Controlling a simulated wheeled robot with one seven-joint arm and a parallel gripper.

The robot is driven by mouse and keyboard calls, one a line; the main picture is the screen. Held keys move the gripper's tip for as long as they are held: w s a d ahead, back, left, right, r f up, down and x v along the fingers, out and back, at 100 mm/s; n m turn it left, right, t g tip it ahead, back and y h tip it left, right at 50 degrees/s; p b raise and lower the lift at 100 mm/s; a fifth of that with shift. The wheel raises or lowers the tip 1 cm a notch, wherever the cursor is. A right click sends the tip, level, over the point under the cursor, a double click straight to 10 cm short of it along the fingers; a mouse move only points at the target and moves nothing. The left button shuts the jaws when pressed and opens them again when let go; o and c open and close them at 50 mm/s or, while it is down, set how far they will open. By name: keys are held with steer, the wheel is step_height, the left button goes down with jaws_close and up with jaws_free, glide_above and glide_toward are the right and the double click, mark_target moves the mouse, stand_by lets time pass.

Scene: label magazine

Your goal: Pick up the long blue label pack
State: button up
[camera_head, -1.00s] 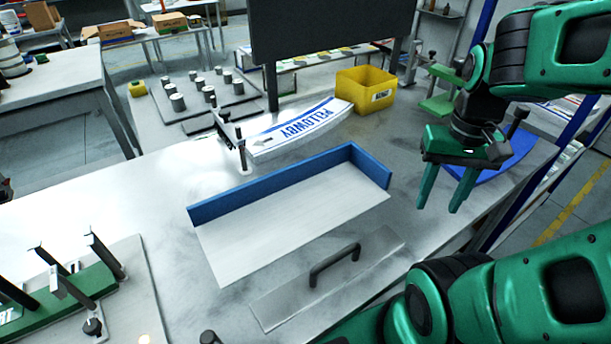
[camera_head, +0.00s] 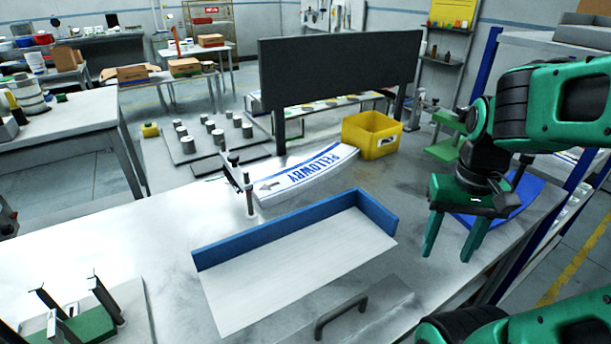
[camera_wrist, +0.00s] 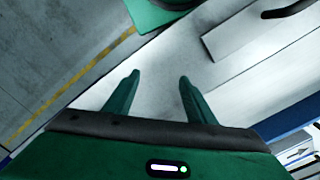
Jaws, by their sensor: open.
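A curved white label pack with blue "PELLOWBY" lettering (camera_head: 312,172) lies at the back of the bench, in front of the dark panel. A thin upright post stands at its left end. No other long label pack with blue on it is clear to me. My gripper (camera_head: 450,254) is open and empty, fingers pointing down, to the right of the pack and well apart from it. The wrist view shows the two separated fingertips (camera_wrist: 159,79) with bare surface between them.
A pale board (camera_head: 300,262) with a blue raised edge (camera_head: 285,228) lies in front of the pack. A flat plate with a dark handle (camera_head: 341,314) lies nearer. A yellow bin (camera_head: 371,137) stands behind right. A flat blue piece (camera_head: 524,196) lies behind my gripper.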

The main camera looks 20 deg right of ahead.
steer(key=o, duration=1)
steer(key=shift+w+d+r+n, duration=0.15)
steer(key=shift+r+n, duration=0.45)
steer(key=shift+r, duration=0.25)
steer(key=shift+c, duration=0.2)
steer(key=shift+o, duration=0.5)
steer(key=w+r+n, duration=0.3)
steer(key=w+n, duration=0.2)
steer(key=w, duration=0.4)
steer(key=shift+d+r+n, duration=0.15)
steer(key=shift+r+n, duration=0.15)
steer(key=n, duration=2.2)
glide_toward(310, 167)
steer(key=shift+f, duration=4.45)
